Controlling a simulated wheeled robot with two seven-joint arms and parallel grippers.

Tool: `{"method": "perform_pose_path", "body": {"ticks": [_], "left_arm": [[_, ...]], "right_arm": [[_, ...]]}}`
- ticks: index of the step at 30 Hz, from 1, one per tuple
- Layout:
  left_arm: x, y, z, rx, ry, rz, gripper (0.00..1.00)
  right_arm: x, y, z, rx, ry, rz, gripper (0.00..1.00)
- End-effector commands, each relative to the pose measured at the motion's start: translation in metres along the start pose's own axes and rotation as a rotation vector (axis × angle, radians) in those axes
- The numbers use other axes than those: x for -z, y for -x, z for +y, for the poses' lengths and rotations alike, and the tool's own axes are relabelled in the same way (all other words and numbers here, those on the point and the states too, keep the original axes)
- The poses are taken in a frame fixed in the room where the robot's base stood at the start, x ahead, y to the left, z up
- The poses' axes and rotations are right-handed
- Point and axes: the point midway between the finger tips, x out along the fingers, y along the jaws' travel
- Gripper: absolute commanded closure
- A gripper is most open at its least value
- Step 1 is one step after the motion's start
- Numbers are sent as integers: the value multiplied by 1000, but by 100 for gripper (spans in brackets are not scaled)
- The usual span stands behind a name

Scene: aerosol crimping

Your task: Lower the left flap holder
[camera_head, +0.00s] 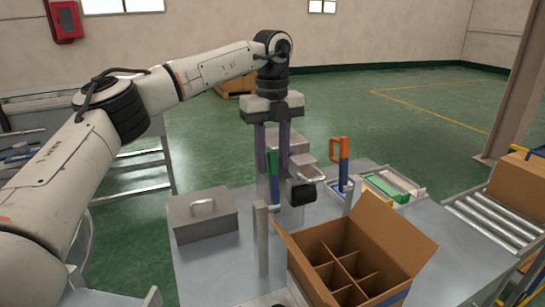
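An open cardboard box (307,237) with dividers stands at the front of the metal table, its flaps spread outward. An upright grey metal post (262,242), which looks like the left flap holder, stands at the box's left. A second upright post (353,194) stands behind the box at its right. My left gripper (272,188) points down behind the left post, its two fingers apart. A green-handled piece (272,162) shows between or behind the fingers; I cannot tell whether they touch it. The fingertips are hard to make out. My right gripper is not in view.
A grey metal case (205,218) with a handle sits at the table's left. An orange-handled tool (339,150) stands upright behind the box, near a black roller (301,193). A tray with a green item (385,186) lies farther right. A roller conveyor (490,222) runs at the right.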

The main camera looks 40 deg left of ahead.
Motion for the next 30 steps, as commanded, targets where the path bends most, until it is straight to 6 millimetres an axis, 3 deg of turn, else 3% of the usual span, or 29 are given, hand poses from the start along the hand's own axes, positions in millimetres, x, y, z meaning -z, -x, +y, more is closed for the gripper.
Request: {"method": "perform_pose_path", "body": {"ticks": [4, 9, 20, 30], "left_arm": [[0, 0, 0, 0, 0, 0, 71], [0, 0, 0, 0, 0, 0, 100], [2, 0, 0, 1, 0, -18, 100], [25, -5, -1, 3, -6, -197, 100]], "right_arm": [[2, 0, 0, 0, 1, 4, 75], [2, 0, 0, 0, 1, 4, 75], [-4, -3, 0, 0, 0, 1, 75], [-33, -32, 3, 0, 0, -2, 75]]}}
